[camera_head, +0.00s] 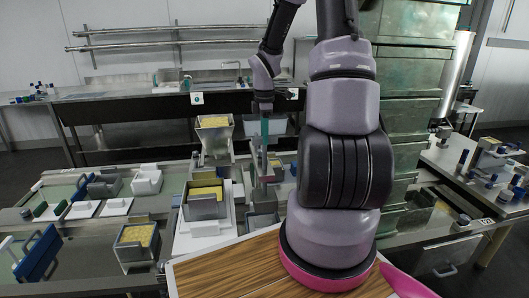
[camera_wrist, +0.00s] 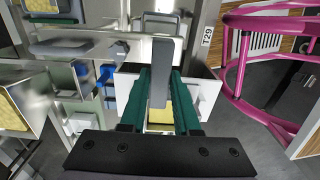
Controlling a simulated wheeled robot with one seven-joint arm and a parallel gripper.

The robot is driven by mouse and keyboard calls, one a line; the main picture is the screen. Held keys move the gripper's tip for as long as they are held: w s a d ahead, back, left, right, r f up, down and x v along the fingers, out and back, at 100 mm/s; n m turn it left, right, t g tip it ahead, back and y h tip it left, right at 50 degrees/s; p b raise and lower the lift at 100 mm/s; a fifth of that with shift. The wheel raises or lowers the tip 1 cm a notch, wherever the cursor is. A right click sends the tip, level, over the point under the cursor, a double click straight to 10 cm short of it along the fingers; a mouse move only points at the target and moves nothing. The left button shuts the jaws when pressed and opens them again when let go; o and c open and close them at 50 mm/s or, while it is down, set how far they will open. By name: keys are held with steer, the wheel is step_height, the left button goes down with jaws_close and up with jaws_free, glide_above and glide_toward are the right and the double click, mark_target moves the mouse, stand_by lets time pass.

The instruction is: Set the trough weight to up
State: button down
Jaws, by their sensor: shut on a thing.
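My gripper (camera_head: 264,137) reaches down over the middle of the bench in the head view. In the wrist view its two green fingers (camera_wrist: 160,88) are shut on a grey upright bar (camera_wrist: 160,60), which I take to be the trough weight. The same grey piece shows below the fingers in the head view (camera_head: 262,160). A white-walled trough (camera_wrist: 128,86) with yellow content lies beneath the fingers in the wrist view. My arm hides part of the bench to the right in the head view.
A metal mould with yellow content (camera_head: 204,199) stands on a white stand just left of my gripper, with a hopper (camera_head: 215,136) behind it. Another yellow-filled mould (camera_head: 136,243) is at front left. A pink tubular frame (camera_wrist: 234,60) is at right in the wrist view.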

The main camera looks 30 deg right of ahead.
step_height(320, 180, up, 5)
steer(key=shift+w+r, duration=0.1)
steer(key=shift+r, duration=0.1)
steer(key=c, duration=0.6)
jaws_free()
steer(key=shift+f, duration=0.15)
steer(key=shift+c, duration=0.2)
step_height(320, 180, up, 11)
